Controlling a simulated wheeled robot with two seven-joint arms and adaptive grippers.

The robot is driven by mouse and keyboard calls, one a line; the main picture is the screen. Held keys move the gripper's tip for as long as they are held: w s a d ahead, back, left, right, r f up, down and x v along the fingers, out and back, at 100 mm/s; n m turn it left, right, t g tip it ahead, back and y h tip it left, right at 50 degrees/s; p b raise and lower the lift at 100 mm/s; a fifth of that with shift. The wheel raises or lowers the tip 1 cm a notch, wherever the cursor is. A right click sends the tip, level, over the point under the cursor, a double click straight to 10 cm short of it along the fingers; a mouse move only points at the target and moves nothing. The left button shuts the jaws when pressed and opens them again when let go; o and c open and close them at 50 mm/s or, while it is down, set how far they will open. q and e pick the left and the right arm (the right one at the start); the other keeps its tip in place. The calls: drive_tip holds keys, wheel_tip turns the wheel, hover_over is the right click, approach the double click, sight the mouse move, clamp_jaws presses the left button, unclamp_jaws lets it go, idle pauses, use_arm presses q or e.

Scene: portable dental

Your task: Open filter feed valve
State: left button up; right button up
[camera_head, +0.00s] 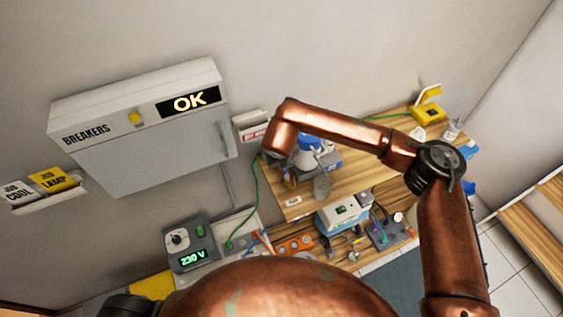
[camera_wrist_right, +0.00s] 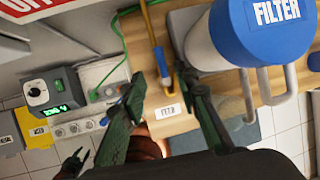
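The filter (camera_wrist_right: 265,32) is a white housing with a blue cap at the upper right of the right wrist view. A thin brass pipe (camera_wrist_right: 157,42) with a small blue piece (camera_wrist_right: 166,80), seemingly the valve handle, stands left of it above a white label reading FEED (camera_wrist_right: 168,111). My right gripper (camera_wrist_right: 164,88) is open, its dark green fingers on either side of the blue piece; contact is not clear. In the head view my copper arm hides the right gripper and partly covers the filter (camera_head: 308,142). My left gripper (camera_wrist_right: 76,160) appears open and empty, low left in the wrist view.
A breaker cabinet (camera_head: 150,135) showing OK hangs on the wall. A meter box reading 230 V (camera_head: 188,245) stands below it. A green cable (camera_head: 254,205) runs to the wooden bench (camera_head: 350,183). A white-blue device (camera_head: 342,213) stands at the bench's front.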

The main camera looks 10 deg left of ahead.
drive_tip(key=shift+v, duration=1.45)
